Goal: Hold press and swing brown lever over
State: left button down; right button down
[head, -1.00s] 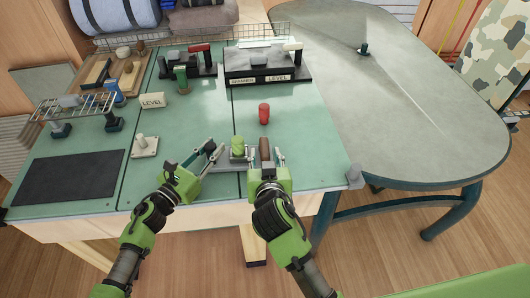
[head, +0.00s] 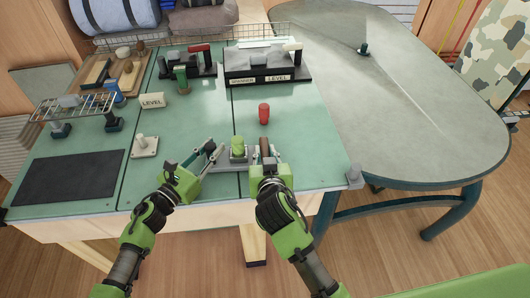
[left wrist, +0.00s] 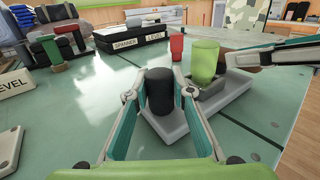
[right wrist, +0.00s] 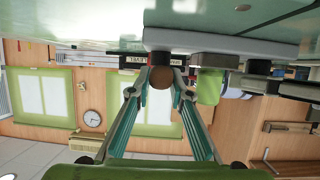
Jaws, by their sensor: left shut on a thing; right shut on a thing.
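The press is a low grey base (head: 232,164) near the table's front edge. It carries a green cylinder (head: 238,145), also seen in the left wrist view (left wrist: 205,62). A dark post (left wrist: 160,92) stands at the base's near end in the left wrist view. My left gripper (head: 214,154) is shut around this post, one finger on each side. The brown lever (head: 265,144) is at the base's right end. My right gripper (head: 266,158) is shut on it. In the right wrist view the lever's round brown end (right wrist: 162,78) sits between the fingertips.
A red cylinder (head: 264,113) stands just behind the press. Black racks stand at the back. The green table (head: 205,110) is clear between them.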

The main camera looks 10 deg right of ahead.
jog(key=d+n+y, duration=0.1)
jog(key=n+y, duration=0.1)
jog(key=d+n+y, duration=0.1)
jog(key=y, duration=0.1)
jog(key=shift+w+n, duration=0.15)
jog(key=shift+n, duration=0.25)
jog(key=n+g+y, duration=0.1)
jog(key=y, duration=0.1)
jog(key=n+g+y, duration=0.1)
jog(key=n, duration=0.1)
jog(key=shift+w+d+y, duration=0.2)
jog(key=shift+d+y, duration=0.2)
jog(key=shift+n+g+y, duration=0.4)
jog(key=shift+n+y, duration=0.2)
jog(key=shift+n, duration=0.1)
jog(key=shift+w, duration=0.1)
jog(key=shift+d+y, duration=0.1)
jog(key=shift+y, duration=0.2)
jog(key=c, duration=1.8)
grip_release()
jog(key=shift+d+g, duration=0.1)
jog(key=shift+g, duration=0.2)
jog(key=shift+c, duration=0.2)
jog(key=shift+w+d, duration=0.1)
